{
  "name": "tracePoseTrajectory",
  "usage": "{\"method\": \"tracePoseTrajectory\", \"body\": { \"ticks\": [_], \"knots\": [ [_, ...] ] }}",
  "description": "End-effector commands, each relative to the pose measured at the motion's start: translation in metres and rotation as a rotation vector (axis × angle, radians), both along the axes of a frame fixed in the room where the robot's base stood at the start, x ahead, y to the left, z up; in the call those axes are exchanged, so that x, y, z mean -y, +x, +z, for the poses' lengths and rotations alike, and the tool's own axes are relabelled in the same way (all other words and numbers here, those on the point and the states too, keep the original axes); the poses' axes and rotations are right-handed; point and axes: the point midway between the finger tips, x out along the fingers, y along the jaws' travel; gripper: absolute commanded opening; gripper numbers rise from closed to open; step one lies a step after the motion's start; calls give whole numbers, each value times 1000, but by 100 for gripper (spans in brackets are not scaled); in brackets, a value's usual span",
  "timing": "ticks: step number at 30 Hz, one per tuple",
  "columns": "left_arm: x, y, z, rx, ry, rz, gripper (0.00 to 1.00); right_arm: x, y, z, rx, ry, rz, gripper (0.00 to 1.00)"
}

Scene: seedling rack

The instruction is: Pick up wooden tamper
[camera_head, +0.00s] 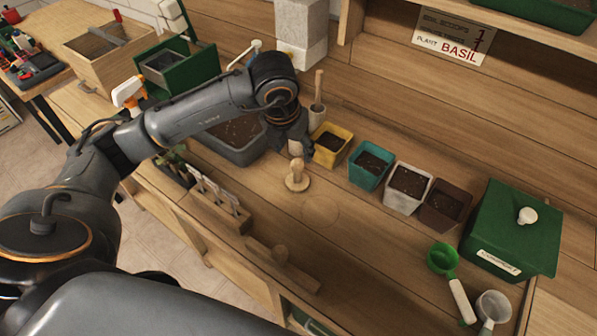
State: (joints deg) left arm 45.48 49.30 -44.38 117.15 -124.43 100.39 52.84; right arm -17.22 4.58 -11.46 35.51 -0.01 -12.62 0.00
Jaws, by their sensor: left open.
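The wooden tamper (297,180) stands upright on the wooden bench, with its round base down and its handle pointing up. My left gripper (298,150) is open, just above the tamper at the end of the arm that comes in from the left. Its fingers are small and partly hidden in this view, and I cannot tell whether they touch the top of the handle. My right gripper is not in view.
Yellow (331,143), teal (371,168), white (407,190) and brown (444,208) soil pots stand in a row right of the tamper. A green lidded box (500,225) and green scoop (443,259) lie farther right. A label rack (215,205) stands left.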

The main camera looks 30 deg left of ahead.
Motion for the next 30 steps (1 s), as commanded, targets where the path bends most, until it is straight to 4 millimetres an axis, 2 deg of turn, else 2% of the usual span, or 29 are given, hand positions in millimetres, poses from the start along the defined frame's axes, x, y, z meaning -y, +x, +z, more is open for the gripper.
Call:
{"method": "tracePoseTrajectory", "body": {
  "ticks": [4, 11, 16, 21, 29, 30],
  "knots": [
    [0, 6, -23, -3, -1, 0, 58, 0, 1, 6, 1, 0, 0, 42],
    [-1, 12, -39, -1, -1, -1, 58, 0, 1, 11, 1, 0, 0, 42],
    [-4, 19, -60, -6, 0, 0, 58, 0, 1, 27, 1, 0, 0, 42],
    [-4, 25, -82, -2, -1, -1, 58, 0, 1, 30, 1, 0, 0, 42],
    [-4, 27, -86, 1, -1, -2, 58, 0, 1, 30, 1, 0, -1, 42],
    [-4, 27, -86, 1, -1, -2, 54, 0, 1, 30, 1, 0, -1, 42]
  ]
}}
